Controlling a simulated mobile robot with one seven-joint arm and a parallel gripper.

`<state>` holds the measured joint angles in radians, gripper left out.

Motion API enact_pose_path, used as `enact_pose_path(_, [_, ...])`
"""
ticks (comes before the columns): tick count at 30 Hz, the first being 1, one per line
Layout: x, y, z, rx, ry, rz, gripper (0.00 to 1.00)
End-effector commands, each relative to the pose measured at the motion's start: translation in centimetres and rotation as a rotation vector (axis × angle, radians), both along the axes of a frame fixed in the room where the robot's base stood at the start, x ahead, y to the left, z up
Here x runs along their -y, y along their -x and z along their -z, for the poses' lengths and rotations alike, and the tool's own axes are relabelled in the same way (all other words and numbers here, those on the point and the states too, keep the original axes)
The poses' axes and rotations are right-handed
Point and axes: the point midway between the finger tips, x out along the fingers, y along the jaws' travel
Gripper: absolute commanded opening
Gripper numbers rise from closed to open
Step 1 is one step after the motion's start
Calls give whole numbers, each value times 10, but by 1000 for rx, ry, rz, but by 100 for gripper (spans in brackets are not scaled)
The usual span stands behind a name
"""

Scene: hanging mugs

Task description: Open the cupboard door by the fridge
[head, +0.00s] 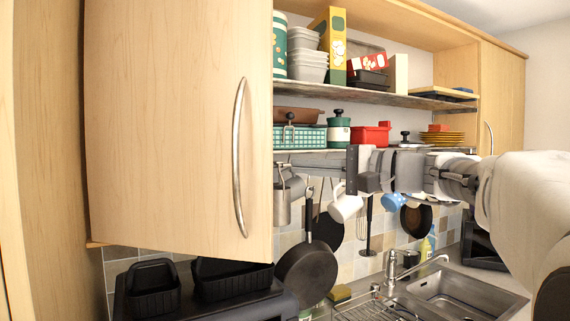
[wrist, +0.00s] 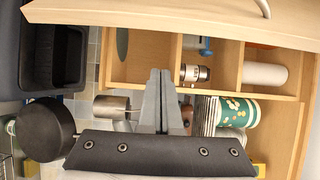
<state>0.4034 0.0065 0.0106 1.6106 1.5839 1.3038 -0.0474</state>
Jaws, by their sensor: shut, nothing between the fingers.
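The light wood cupboard door (head: 170,120) with its curved metal handle (head: 240,155) fills the left of the head view. It stands partly open. In the wrist view, the door (wrist: 180,22) crosses the top and the handle (wrist: 264,8) shows at its top edge. Behind it I see cupboard shelves (wrist: 222,85) with items on them. My gripper (head: 292,161) reaches from the right toward the door's free edge, below the open shelf. In the wrist view, the fingers (wrist: 160,75) are together and empty, pointing into the cupboard, apart from the handle. The fridge is not identifiable.
A metal mug (head: 284,192), a white mug (head: 345,206) and dark pans (head: 303,272) hang below the shelf, close to my arm. Black bins (head: 153,289) stand below the door. The sink (head: 465,292) is at the lower right.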

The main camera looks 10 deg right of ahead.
Motion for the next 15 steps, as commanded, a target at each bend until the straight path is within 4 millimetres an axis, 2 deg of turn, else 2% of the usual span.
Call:
enact_pose_path(1, [-11,-7,-2,-1,-1,-5,0])
enact_pose_path(5, [-33,-24,-2,-1,0,-4,0])
enact_pose_path(9, [-37,-4,-1,0,1,1,0])
enact_pose_path(15, [-42,11,0,-1,1,1,0])
